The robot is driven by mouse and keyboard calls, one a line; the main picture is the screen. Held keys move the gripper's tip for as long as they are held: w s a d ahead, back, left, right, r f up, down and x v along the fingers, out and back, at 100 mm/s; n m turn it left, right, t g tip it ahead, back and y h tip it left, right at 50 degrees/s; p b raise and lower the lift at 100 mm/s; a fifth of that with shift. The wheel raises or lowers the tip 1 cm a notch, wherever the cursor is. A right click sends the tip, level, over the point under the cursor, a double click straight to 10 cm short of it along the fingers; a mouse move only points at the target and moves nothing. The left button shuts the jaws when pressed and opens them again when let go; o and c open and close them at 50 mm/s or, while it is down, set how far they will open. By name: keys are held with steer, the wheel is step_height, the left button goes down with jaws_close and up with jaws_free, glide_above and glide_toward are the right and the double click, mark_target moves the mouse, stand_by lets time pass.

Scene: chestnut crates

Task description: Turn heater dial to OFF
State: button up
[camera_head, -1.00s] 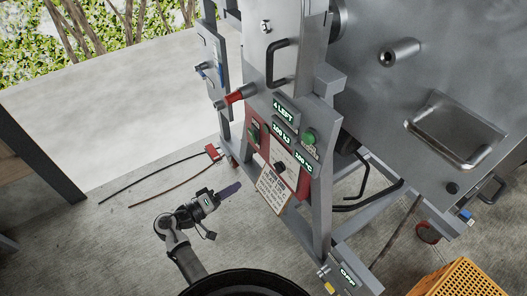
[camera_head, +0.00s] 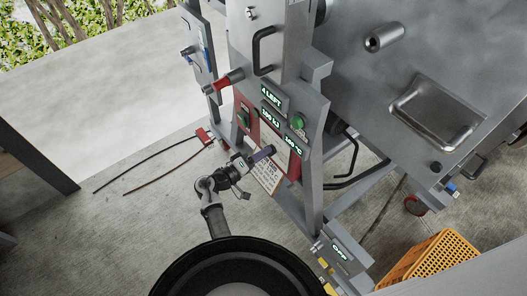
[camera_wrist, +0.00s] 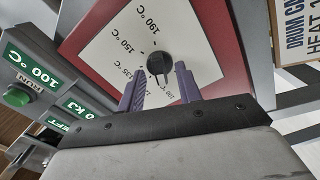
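The heater dial (camera_wrist: 159,65) is a black knob on a white plate (camera_wrist: 105,60) printed with temperatures, including 190, 150 and 135 °C. Its ridge runs roughly up and down in the wrist view; which end is the pointer is unclear. The plate sits on a red panel (camera_head: 292,168) of the machine. My gripper (camera_wrist: 160,70) is open, its purple fingers spread to either side below the dial in the wrist view. Contact is not visible.
A temperature display (camera_head: 293,144) reads 100 °C beside a green button (camera_head: 298,122). A red-handled lever (camera_head: 222,83) sticks out upper left. A paper sign (camera_head: 266,178) hangs below the panel. A display at lower right (camera_head: 340,251) reads OFF. A yellow crate (camera_head: 432,255) stands on the floor.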

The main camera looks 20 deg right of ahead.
steer(key=shift+w+d, duration=0.15)
steer(key=shift+d, duration=0.2)
steer(key=shift+c, duration=0.4)
jaws_close()
steer(key=shift+n, duration=0.3)
steer(key=shift+f+n+p, duration=0.1)
steer(key=shift+n+p, duration=1.95)
steer(key=shift+n, duration=2.05)
